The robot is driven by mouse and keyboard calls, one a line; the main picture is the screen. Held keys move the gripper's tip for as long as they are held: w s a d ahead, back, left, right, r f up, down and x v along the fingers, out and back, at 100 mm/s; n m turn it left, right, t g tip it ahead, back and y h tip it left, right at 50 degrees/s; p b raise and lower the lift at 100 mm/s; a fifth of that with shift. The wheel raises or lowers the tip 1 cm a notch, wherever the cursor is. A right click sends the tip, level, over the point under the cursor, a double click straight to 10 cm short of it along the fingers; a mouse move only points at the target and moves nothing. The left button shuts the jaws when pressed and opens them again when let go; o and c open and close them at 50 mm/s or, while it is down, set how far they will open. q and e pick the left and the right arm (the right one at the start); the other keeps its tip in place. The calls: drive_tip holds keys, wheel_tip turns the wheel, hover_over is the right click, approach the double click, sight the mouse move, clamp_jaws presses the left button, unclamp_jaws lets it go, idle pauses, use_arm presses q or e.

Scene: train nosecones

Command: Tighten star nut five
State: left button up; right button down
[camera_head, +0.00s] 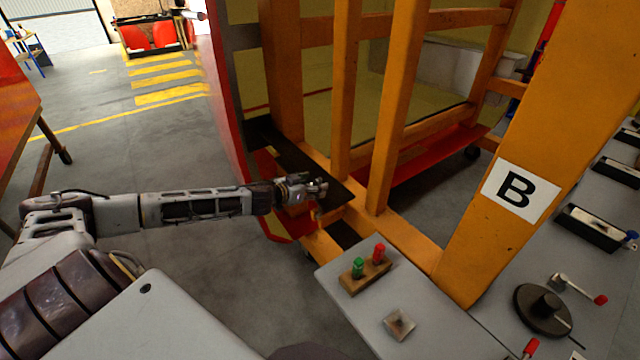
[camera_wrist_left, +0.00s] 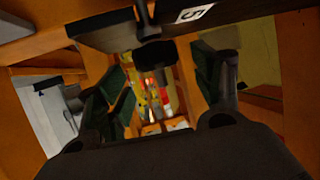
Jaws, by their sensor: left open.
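My left gripper (camera_head: 318,188) reaches in from the left to the lower part of the orange frame, beside a dark plate. In the left wrist view its two fingers (camera_wrist_left: 160,75) are open, with green inner pads. A dark knob, which looks like star nut five (camera_wrist_left: 155,54), hangs on a thin rod between the fingers, with space on both sides. A white label reading 5 (camera_wrist_left: 195,13) is on the beam above it. I cannot tell whether the fingers touch the nut. The nut is too small to make out in the head view. My right gripper is not in view.
An orange post (camera_head: 540,130) bears a white B label (camera_head: 516,190). A grey table (camera_head: 350,305) in front carries a wooden block (camera_head: 364,275) with green and red buttons. A bench with a crank wheel (camera_head: 545,308) stands at right. The floor at left is open.

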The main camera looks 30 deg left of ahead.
sight(320, 183)
use_arm(q)
drive_tip(key=shift+p+x, duration=0.6)
drive_tip(key=shift+x, duration=1.5)
drive_tip(key=c, duration=1)
drive_tip(key=shift+c, duration=0.3)
